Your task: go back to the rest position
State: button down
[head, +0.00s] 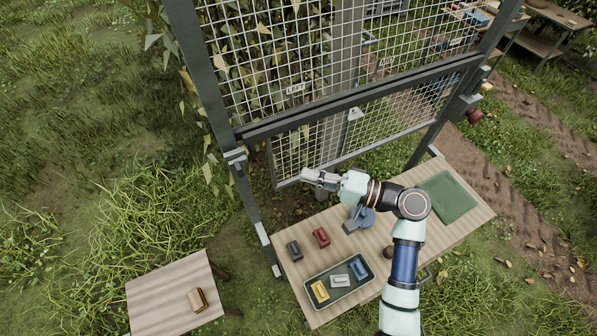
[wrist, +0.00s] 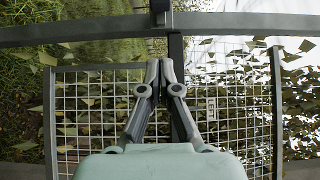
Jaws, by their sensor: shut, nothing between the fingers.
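My gripper (head: 320,180) is shut and empty. In the head view it is held above the wooden table (head: 462,189), in front of the wire mesh gate (head: 340,140). In the wrist view the two fingers (wrist: 160,75) meet at their tips, with nothing between them. Behind them are the mesh panel (wrist: 85,115), a dark post and a horizontal bar.
A tray (head: 312,281) on the table holds yellow, white and blue blocks. A red block (head: 321,237) and a dark block (head: 294,251) lie beside it. A green mat (head: 447,197) lies at right. A side table (head: 160,298) bears a brown block (head: 198,300).

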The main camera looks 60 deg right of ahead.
dwell(0.7)
jog(key=w+a+r+n+g+p, duration=0.25)
jog(key=w+a+n, duration=0.25)
jog(key=a, duration=0.5)
jog(key=w+a+r+n+g+p, duration=0.1)
jog(key=w+a+n+g+p, duration=0.3)
jog(key=a, duration=0.5)
jog(key=s+a+r+n+t+h+p, duration=0.1)
jog(key=a+r+n+h+p, duration=0.1)
jog(key=a+r+n, duration=0.4)
jog(key=a+r+h, duration=0.1)
jog(key=a+r, duration=0.3)
jog(key=a, duration=0.4)
jog(key=shift+n+t+p, duration=0.3)
jog(key=shift+t, duration=0.05)
jog(key=shift+d+f, duration=0.1)
jog(key=shift+f, duration=0.05)
